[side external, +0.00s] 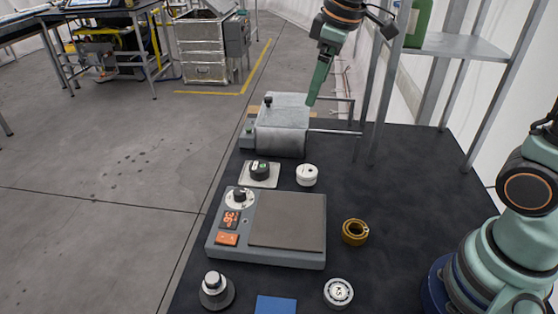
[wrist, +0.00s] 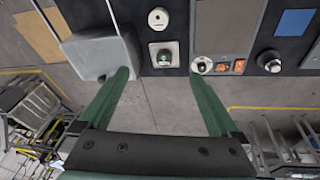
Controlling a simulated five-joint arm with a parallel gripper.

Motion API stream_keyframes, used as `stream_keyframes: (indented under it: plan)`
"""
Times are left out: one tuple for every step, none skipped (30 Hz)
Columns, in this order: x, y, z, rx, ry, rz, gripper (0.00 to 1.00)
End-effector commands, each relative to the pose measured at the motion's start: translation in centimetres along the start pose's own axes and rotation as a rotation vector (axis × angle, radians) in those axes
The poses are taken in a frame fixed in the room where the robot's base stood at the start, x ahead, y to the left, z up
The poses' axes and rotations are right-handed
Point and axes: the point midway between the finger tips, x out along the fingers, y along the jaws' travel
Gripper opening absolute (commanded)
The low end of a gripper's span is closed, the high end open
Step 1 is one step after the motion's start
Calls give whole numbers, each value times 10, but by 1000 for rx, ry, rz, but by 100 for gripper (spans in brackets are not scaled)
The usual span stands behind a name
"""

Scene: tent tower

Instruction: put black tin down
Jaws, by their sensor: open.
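A small black round piece with a green mark, which looks like the black tin (side external: 260,170), sits upright on a pale square pad (side external: 273,183) on the dark table. In the wrist view the black tin (wrist: 164,55) shows on its pad just beyond the gap between my fingers. My gripper (side external: 314,98) is above the far end of the table, over the grey metal box, apart from the tin. The wrist view shows my gripper (wrist: 163,76) with its two green fingers wide apart and nothing between them.
A grey metal box (side external: 283,138) stands behind the pad, a white round piece (side external: 306,176) to its right. In front is a grey device (side external: 287,220) with a brown plate. A brass ring (side external: 355,232), bearing (side external: 338,292), silver knob (side external: 215,291) and blue square (side external: 276,305) lie nearer.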

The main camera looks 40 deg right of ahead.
Motion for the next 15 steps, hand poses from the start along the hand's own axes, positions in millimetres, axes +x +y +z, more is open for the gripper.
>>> stream_keyframes:
  plan:
    - [-9,-3,14,57,22,14,98]
    - [-13,-5,22,93,35,22,98]
    - [-17,-8,32,140,51,30,98]
    - [-19,-11,40,175,62,36,98]
    - [-21,-14,47,210,75,42,98]
    - [-22,-17,58,257,91,49,98]
    - [-24,-20,65,291,104,54,98]
    - [-24,-22,72,325,117,59,98]
    - [-24,-26,81,367,131,64,98]
    - [-23,-28,87,396,142,67,98]
    - [-23,-30,93,423,152,70,98]
    - [-22,-33,99,455,165,73,98]
    - [-20,-34,104,478,172,75,98]
    - [-19,-36,108,496,179,76,98]
    - [-18,-38,112,518,187,78,98]
